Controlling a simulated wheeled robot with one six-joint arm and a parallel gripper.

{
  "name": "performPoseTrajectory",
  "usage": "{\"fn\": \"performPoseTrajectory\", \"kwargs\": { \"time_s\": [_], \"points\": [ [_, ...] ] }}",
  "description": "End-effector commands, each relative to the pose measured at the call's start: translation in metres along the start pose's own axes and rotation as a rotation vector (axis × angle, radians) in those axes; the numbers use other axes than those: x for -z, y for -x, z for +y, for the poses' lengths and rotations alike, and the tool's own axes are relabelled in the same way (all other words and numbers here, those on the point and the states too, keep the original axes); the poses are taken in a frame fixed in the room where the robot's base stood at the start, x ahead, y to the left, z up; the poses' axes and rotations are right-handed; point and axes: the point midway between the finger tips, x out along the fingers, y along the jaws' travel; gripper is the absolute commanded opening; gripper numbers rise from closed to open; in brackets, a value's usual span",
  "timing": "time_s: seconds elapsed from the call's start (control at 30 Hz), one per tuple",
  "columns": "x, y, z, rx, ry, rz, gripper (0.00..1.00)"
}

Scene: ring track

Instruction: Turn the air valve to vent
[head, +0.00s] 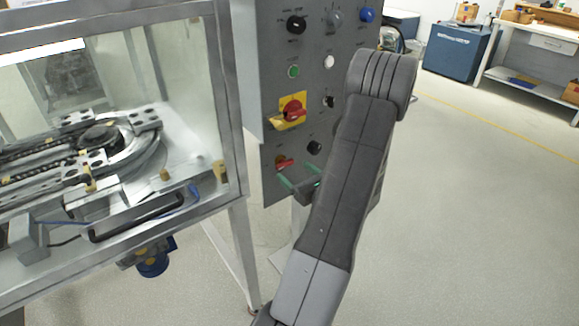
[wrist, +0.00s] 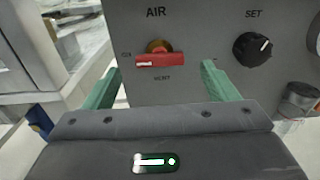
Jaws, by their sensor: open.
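The air valve (wrist: 160,60) is a red lever on a brass-coloured hub, under the label AIR. Its lever lies about level, with a white mark at its left end by a small label that is hard to read. The word VENT stands below it. In the head view the valve (head: 284,163) is low on the grey panel. My gripper (wrist: 160,70) has green fingers, spread apart and empty, one to the left and one to the right below the lever. I see no contact. In the head view my gripper (head: 301,176) is just below the valve.
A black SET knob (wrist: 253,48) is right of the valve. Higher on the panel (head: 270,130) are a red switch on a yellow plate (head: 292,110) and several buttons. A glazed machine enclosure (head: 225,110) stands at the left. The floor at right is clear.

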Motion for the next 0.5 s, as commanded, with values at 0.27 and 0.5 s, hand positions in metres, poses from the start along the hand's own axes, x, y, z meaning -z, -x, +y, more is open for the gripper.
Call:
{"fn": "performPoseTrajectory", "kwargs": {
  "time_s": [0.27, 0.5],
  "points": [
    [0.000, -0.034, 0.000, -0.001, 0.000, 0.001, 0.80],
    [0.000, -0.039, 0.000, 0.001, -0.001, 0.000, 0.80]
  ]
}}
